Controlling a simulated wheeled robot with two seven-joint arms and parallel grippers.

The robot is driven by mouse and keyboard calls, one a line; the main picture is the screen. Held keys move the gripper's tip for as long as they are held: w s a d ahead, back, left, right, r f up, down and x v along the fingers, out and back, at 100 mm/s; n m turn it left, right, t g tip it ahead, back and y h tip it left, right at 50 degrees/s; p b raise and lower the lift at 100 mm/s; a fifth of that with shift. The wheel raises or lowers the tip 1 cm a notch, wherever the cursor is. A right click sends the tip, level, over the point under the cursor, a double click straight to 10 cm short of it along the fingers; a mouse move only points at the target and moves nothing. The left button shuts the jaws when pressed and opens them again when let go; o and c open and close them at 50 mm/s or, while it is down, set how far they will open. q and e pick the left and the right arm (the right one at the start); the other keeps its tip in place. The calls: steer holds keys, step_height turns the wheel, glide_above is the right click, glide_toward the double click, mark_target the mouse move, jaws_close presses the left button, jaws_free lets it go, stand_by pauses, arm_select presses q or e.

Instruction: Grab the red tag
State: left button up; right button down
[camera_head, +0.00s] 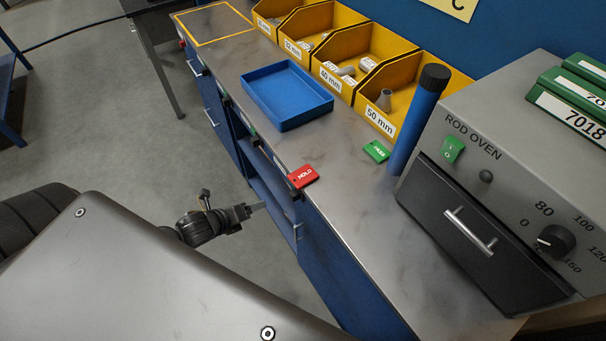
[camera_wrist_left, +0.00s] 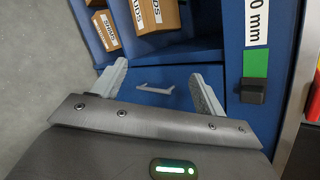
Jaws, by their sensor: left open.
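The red tag (camera_head: 303,176), marked HOLD, lies flat at the front edge of the grey bench top in the head view. My left gripper (camera_head: 258,207) is to the left of the tag, in front of the bench and apart from it. In the left wrist view my left gripper (camera_wrist_left: 158,76) has its two fingers spread, with nothing between them, facing a blue drawer front with a grey handle (camera_wrist_left: 155,89). My right gripper is not in view.
A green tag (camera_head: 376,151) lies farther back on the bench, beside a blue cylinder (camera_head: 417,122) with a black cap. A blue tray (camera_head: 287,94), yellow bins (camera_head: 345,55) and the rod oven (camera_head: 490,200) stand around. Open shelves with cardboard boxes (camera_wrist_left: 155,14) are in the bench front.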

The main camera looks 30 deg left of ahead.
arm_select(q)
steer(key=d+r+m+t+h, duration=0.15)
steer(key=d+r+m, duration=0.25)
steer(key=r+m, duration=0.5)
steer(key=m+h, duration=0.3)
steer(key=m, duration=0.1)
glide_toward(303, 175)
steer(key=shift+y, duration=0.25)
steer(key=p+x, duration=0.4)
steer(key=x, duration=0.2)
steer(key=shift+w+d, duration=0.3)
steer(key=shift+d, duration=0.05)
steer(key=shift+w+d+f, duration=0.1)
steer(key=shift+w+f, duration=0.05)
steer(key=c, duration=1.1)
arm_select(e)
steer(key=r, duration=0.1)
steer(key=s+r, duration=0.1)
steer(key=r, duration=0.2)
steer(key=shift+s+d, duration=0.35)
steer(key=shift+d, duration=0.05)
